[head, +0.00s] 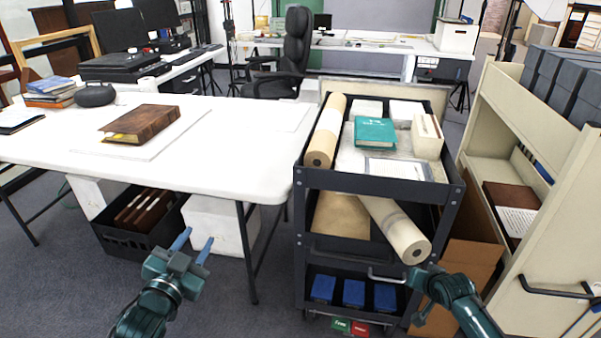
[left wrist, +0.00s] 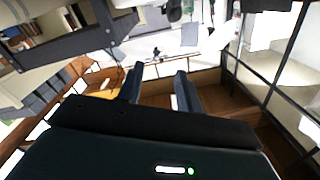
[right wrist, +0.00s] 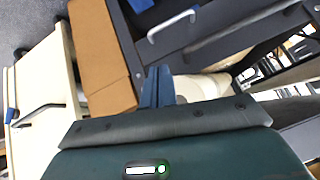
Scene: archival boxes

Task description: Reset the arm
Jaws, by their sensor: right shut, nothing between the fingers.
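My left gripper (head: 193,245) is in front of the white table in the head view. Its two blue fingers stand apart with nothing between them; they also show apart in the left wrist view (left wrist: 160,85). My right gripper (head: 415,297) is low in front of the dark cart's right side. In the right wrist view its fingers (right wrist: 158,86) are together and hold nothing. Neither gripper seems to touch any object.
The white table (head: 225,150) bears a brown book (head: 143,122). The dark cart (head: 375,255) holds rolls, a teal box (head: 375,132) and blue boxes. A beige shelf cart (head: 545,225) stands at right. A black crate (head: 130,240) is under the table. Grey floor lies between table and cart.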

